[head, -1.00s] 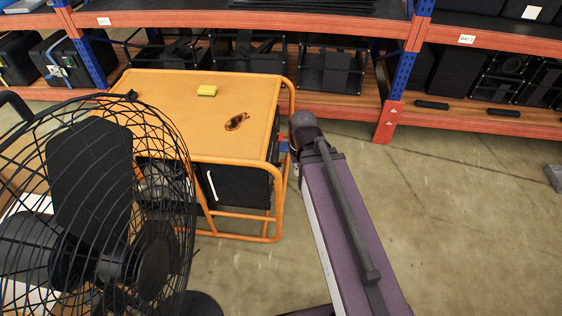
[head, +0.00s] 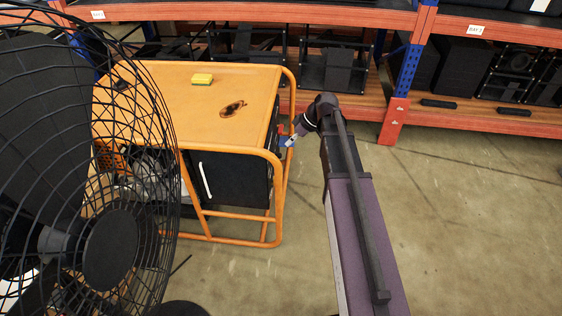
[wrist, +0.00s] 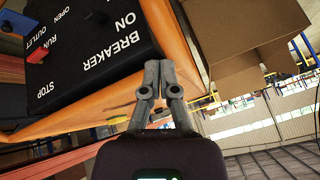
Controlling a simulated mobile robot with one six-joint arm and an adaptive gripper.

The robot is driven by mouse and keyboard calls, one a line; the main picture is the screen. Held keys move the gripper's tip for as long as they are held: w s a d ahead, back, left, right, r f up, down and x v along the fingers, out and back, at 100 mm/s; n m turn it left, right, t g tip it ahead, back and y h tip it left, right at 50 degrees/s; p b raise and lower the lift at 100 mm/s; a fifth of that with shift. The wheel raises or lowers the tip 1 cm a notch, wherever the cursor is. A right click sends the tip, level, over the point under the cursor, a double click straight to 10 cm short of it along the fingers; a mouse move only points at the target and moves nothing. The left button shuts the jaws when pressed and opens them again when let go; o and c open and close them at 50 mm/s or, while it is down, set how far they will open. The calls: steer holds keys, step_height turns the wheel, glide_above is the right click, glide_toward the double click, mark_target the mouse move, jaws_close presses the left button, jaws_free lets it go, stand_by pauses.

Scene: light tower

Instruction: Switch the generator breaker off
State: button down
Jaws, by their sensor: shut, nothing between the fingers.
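The orange-framed generator (head: 250,200) stands on the floor left of my arm. In the wrist view, its black control panel (wrist: 100,75) fills the upper left, with the labels BREAKER, ON, STOP, RUN, OUTLET and OPEN. A dark knob-like part (wrist: 97,18) sits above the word ON; I cannot tell its position. A red control (wrist: 38,55) is beside RUN. My gripper (wrist: 158,66) is shut and empty, its tips at the panel's orange edge, right of the word BREAKER. I cannot tell if they touch. In the head view, my gripper (head: 290,139) is at the generator's right side.
A black wire fan (head: 110,245) fills the left foreground. Orange and blue shelving (head: 395,122) runs behind. The floor (head: 470,220) to the right is clear. A cardboard-coloured box shape (wrist: 240,40) shows in the wrist view.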

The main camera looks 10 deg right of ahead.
steer(key=w+d+f+n+t+y+b, duration=0.1)
steer(key=w+d+f+n+y+b, duration=0.2)
steer(key=w+b, duration=0.4)
steer(key=shift+w+d+f+n+t, duration=0.4)
steer(key=shift+w+d+f+n, duration=0.3)
steer(key=shift+w+f+n, duration=0.25)
steer(key=shift+a, duration=0.1)
steer(key=b, duration=0.7)
glide_above(281, 155)
steer(key=a, duration=0.2)
steer(key=f, duration=0.6)
steer(key=shift+w+f, duration=0.2)
steer(key=shift+f, duration=0.1)
steer(key=shift+s+d+f+b, duration=0.15)
steer(key=shift+d+f+b, duration=0.3)
steer(key=shift+f+b, duration=0.35)
steer(key=shift+s+d+f+b, duration=0.1)
steer(key=shift+d+f+b, duration=0.3)
steer(key=shift+f+b, duration=0.35)
steer(key=shift+a+f+b, duration=0.2)
steer(key=shift+b, duration=0.1)
